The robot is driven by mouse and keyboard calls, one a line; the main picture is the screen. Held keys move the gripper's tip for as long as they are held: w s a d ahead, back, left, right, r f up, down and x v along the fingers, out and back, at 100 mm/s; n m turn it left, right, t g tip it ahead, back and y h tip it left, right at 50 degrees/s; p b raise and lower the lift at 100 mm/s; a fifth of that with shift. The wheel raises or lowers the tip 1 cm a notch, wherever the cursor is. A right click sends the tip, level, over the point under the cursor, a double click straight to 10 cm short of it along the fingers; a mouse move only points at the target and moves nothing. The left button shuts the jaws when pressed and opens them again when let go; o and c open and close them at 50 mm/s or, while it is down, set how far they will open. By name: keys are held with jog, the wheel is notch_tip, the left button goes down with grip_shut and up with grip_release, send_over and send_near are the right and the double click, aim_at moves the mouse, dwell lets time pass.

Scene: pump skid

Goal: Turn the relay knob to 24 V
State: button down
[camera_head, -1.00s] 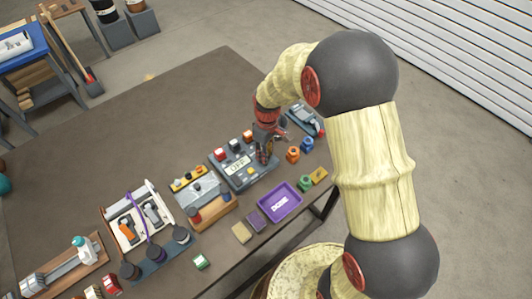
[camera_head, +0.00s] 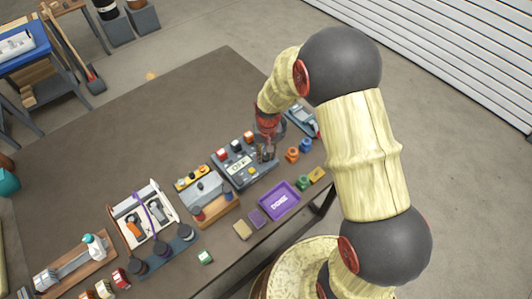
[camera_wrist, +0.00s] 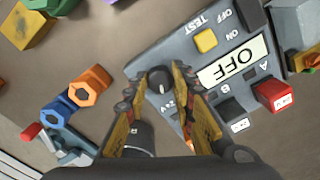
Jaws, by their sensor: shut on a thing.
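The relay panel (camera_head: 232,178) is a grey box on the bench, and it also shows in the wrist view (camera_wrist: 150,55). Its display (camera_wrist: 233,62) reads OFF. The relay knob (camera_wrist: 160,79) is small, black and round, with a pale mark on top. A "24V" label (camera_wrist: 167,105) is printed beside it. My gripper (camera_wrist: 155,80) has one fingertip on each side of the knob and is shut on it. In the head view my gripper (camera_head: 266,153) points down at the panel's right part, and the knob is hidden there.
Orange (camera_head: 292,154) and blue (camera_head: 306,145) hex pieces stand to the right. A purple tray (camera_head: 264,205) lies in front.

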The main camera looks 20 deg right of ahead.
aim_at(267, 157)
jog(key=shift+m, duration=0.6)
jog(key=c, duration=1.5)
grip_release()
jog(key=r, duration=1.2)
jog(key=shift+d, duration=0.2)
